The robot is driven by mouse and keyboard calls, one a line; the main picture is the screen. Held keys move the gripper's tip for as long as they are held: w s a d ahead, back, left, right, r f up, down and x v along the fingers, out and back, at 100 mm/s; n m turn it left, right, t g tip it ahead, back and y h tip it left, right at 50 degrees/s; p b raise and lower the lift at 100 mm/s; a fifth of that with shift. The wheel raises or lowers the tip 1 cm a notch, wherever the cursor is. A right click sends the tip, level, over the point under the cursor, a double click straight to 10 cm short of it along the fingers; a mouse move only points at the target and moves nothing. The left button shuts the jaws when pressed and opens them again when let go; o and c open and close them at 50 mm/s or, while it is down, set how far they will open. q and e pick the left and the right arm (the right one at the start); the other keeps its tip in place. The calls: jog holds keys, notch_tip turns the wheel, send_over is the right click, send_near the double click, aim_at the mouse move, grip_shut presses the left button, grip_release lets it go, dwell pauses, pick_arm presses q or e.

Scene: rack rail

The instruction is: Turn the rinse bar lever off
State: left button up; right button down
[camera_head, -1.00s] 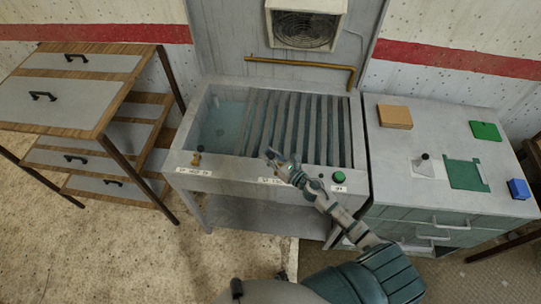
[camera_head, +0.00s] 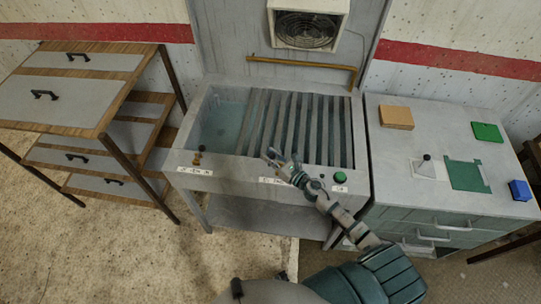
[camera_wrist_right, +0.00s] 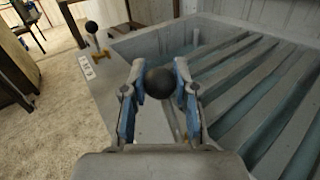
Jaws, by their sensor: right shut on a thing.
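My right gripper (camera_head: 273,157) is at the front panel of the slatted basin, near its middle. In the right wrist view, its fingers (camera_wrist_right: 159,85) are shut on a dark ball knob (camera_wrist_right: 159,80), which looks like a lever's end. The lever's stem is mostly hidden. A second lever (camera_head: 196,157) with a dark knob and brass base stands at the panel's left; it also shows in the right wrist view (camera_wrist_right: 92,28). The labels are too small to read, so I cannot tell which is the rinse bar lever. My left gripper is not in view.
The basin (camera_head: 221,172) has slats on its right and an open bay on its left. A brass pipe (camera_head: 300,63) runs behind it. A green button (camera_head: 340,177) sits right of my gripper. A grey cabinet (camera_head: 390,165) stands at right, a wooden drawer unit (camera_head: 60,95) at left.

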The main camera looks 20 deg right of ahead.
jog(key=c, duration=0.9)
grip_release()
jog(key=shift+s+a+f, duration=0.15)
jog(key=shift+s+f, duration=0.05)
jog(key=shift+f, duration=0.3)
jog(key=shift+o, duration=0.2)
jog(key=shift+r, duration=0.2)
jog(key=v, duration=1.2)
jog(key=shift+w, duration=0.1)
